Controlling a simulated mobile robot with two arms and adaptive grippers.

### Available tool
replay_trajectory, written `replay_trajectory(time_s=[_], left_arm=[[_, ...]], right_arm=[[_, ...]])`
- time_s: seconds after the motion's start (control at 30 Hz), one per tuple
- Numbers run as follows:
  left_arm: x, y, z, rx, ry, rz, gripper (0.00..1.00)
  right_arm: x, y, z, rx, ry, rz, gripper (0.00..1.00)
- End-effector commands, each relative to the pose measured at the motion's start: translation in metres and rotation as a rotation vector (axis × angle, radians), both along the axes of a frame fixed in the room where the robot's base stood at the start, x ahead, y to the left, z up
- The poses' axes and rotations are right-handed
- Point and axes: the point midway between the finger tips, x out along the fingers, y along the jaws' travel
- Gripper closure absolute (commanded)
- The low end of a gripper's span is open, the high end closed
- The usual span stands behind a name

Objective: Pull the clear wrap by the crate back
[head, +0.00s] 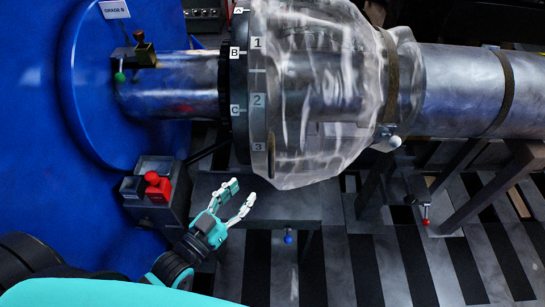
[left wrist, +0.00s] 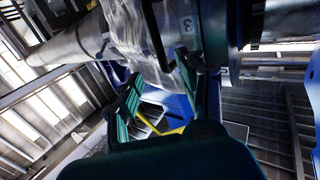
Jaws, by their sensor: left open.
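The clear wrap (head: 325,95) is a bulging, wrinkled transparent cover around the metal shaft, to the right of a dark ring marked with letters and numbers. A brown strap (head: 391,80) and a white ball-ended handle (head: 393,143) are at its right end. My left gripper (head: 242,191) is open and empty, below the ring and to the lower left of the wrap's bottom edge, apart from it. In the left wrist view, the wrap (left wrist: 127,28) shows above the spread fingers (left wrist: 158,68). I cannot make out a crate for certain. My right gripper is not in view.
A grey box with a red knob (head: 157,187) stands left of my left gripper, before the blue disc (head: 85,85). A blue ball-ended lever (head: 288,239) and a red-ended lever (head: 425,213) hang lower down. Stand legs (head: 490,185) rise at right above slatted flooring.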

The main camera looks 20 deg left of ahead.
Motion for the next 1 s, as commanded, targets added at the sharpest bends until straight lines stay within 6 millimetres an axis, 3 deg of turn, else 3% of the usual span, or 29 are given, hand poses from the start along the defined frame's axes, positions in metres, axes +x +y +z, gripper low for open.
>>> replay_trajectory(time_s=[0.2, 0.5, 0.7, 1.0], left_arm=[[0.049, -0.016, 0.005, -0.001, -0.004, 0.000, 0.60], [0.103, -0.033, 0.002, 0.000, 0.000, 0.000, 0.60], [0.120, -0.039, 0.001, -0.001, 0.001, 0.000, 0.60], [0.123, -0.040, 0.000, 0.001, 0.002, 0.000, 0.60]], right_arm=[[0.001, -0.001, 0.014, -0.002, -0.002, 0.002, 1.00], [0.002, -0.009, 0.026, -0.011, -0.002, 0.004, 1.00], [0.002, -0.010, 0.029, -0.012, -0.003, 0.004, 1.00], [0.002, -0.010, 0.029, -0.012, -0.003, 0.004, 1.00]])
